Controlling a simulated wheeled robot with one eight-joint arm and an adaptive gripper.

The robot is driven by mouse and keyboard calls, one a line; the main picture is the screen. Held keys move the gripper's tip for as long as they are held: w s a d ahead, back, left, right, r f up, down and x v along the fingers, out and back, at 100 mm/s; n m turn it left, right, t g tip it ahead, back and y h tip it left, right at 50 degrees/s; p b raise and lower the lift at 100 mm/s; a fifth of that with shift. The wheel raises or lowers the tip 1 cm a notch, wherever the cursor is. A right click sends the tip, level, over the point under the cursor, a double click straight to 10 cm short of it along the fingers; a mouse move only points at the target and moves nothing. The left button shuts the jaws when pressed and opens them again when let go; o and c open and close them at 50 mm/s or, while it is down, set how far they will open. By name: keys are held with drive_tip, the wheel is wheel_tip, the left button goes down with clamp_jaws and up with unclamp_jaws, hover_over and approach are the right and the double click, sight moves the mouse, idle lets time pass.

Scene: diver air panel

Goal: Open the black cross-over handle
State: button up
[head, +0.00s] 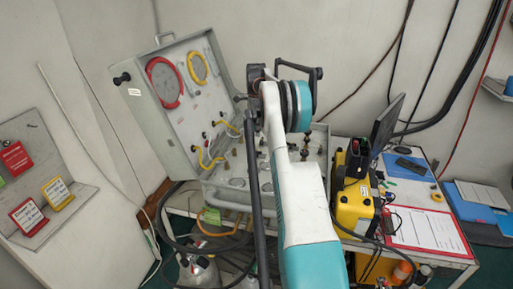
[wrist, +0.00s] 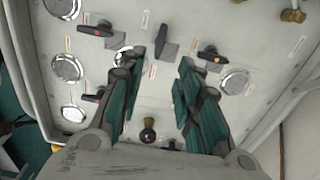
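The air panel is a grey open case; its raised lid (head: 150,115) and lower console (head: 225,170) show in the head view. In the wrist view, a plain black handle (wrist: 160,39) stands on the panel face (wrist: 125,12), just beyond and between my fingertips. It seems to be the cross-over handle, though its label is too small to read. My gripper (wrist: 162,62) is open, with nothing visible between its fingers, and appears apart from the handle. In the head view my arm hides the gripper's fingers and much of the console.
Near the black handle are red-marked handles (wrist: 95,29) and a yellow-marked handle (wrist: 211,54). Round gauges (wrist: 235,81) and a brass fitting (wrist: 148,130) are close by. A yellow case (head: 355,205) and a monitor (head: 387,122) stand to the right of the panel.

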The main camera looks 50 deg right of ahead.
sight(256, 151)
wheel_tip(256, 151, down, 11)
drive_tip(key=shift+r, duration=0.15)
drive_tip(key=shift+c, duration=0.2)
clamp_jaws()
